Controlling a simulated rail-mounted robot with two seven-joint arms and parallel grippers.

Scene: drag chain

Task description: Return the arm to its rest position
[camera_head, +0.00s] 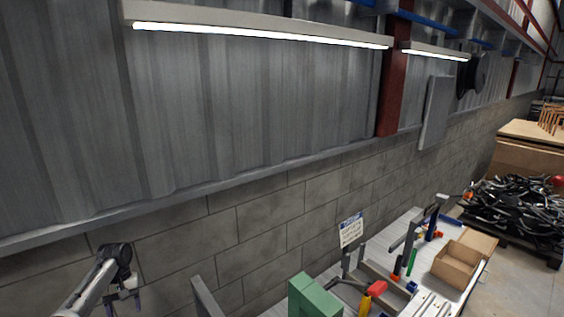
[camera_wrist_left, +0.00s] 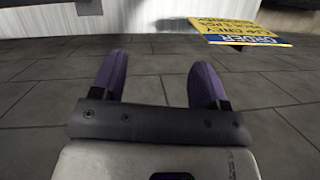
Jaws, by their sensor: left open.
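My left arm comes in at the lower left of the head view, and its gripper (camera_head: 122,300) hangs at the bottom edge in front of the block wall. In the left wrist view the gripper (camera_wrist_left: 155,82) shows two purple fingers spread well apart with nothing between them. Grey block surface fills the view beyond the fingers. My right gripper is not in view.
A workbench (camera_head: 405,227) at the lower right carries an open cardboard box (camera_head: 455,267), a green block (camera_head: 312,298), a red part (camera_head: 377,288) and clamp-like tools. A sign (camera_head: 351,230) stands at its back; a yellow-and-blue sign (camera_wrist_left: 238,32) shows in the wrist view. A pile of black parts (camera_head: 515,208) lies farther right.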

